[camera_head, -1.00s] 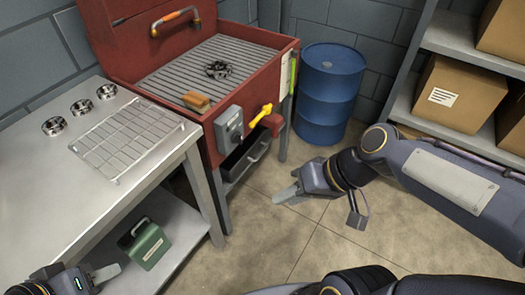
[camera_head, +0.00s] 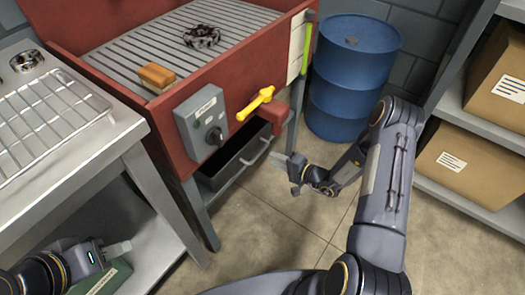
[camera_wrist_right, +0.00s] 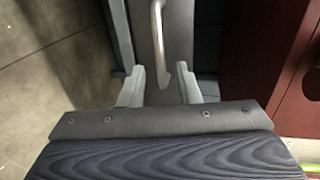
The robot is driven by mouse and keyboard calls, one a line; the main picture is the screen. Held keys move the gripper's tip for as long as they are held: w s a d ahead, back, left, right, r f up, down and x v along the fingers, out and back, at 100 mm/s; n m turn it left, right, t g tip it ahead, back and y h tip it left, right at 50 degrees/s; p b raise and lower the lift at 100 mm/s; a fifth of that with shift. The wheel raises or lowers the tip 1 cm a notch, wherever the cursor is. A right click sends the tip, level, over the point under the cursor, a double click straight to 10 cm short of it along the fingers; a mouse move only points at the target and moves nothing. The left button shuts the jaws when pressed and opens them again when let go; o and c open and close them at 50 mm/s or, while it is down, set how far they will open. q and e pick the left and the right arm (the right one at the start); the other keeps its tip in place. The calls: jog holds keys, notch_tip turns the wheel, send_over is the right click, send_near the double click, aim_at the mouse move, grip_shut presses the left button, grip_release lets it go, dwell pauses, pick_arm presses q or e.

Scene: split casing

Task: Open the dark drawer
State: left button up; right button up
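The dark drawer (camera_head: 222,174) sits under the red cabinet in the head view, with a pale bar handle (camera_head: 257,152) on its front. The handle (camera_wrist_right: 158,22) also shows in the right wrist view, just ahead of and partly between the fingertips. My right gripper (camera_head: 287,163) is in front of the drawer, close to the handle. In the right wrist view my right gripper (camera_wrist_right: 160,76) is open, its two fingers apart with nothing clasped. My left gripper (camera_head: 112,250) is low at the left, away from the drawer; its finger gap is unclear.
The red cabinet (camera_head: 180,125) carries a grey switch box (camera_head: 202,118) and a yellow lever (camera_head: 256,103) above the drawer. A metal table (camera_head: 75,150) stands left, over a green box (camera_head: 105,280). A blue barrel (camera_head: 350,80) and shelved cartons (camera_head: 460,160) stand right. Floor in front is clear.

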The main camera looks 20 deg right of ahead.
aim_at(260, 152)
jog(key=b+x, duration=0.1)
jog(key=x, duration=0.6)
jog(key=shift+w+a, duration=0.25)
jog(key=shift+w, duration=0.05)
grip_shut()
